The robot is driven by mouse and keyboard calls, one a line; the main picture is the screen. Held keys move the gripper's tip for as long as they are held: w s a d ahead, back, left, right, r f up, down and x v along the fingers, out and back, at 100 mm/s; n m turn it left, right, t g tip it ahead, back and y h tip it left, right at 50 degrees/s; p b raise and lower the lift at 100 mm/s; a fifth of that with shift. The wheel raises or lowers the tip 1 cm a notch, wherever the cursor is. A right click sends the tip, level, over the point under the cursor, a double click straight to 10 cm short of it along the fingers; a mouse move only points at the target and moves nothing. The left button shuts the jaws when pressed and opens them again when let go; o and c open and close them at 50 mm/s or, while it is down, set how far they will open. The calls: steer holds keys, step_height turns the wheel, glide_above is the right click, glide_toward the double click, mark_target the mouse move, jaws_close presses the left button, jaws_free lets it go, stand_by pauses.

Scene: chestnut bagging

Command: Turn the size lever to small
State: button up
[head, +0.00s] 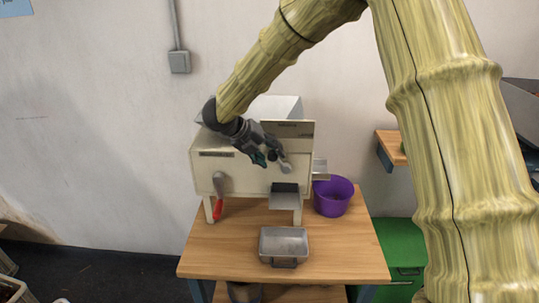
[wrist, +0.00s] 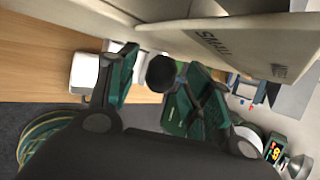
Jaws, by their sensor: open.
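The cream machine (head: 230,175) stands on a wooden table. Its panel carries the printed word SMALL, seen sideways in the wrist view (wrist: 212,42). A round black knob (wrist: 160,73), which looks like the size lever's end, shows between my gripper's fingers in the wrist view. My gripper (head: 272,159) is at the machine's front face, open, with its green-and-black fingers (wrist: 158,88) on either side of the knob. I cannot tell whether either finger touches it. The lever's arm is mostly hidden.
A red-handled lever (head: 218,208) hangs at the machine's left front. A metal tray (head: 284,231) lies on the table below the chute (head: 284,200). A purple bucket (head: 333,197) stands to the right. A green cabinet (head: 397,245) is beyond the table's right edge.

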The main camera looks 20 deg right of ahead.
steer(key=v, duration=1.1)
steer(key=shift+a+r, duration=0.2)
steer(key=shift+r, duration=0.05)
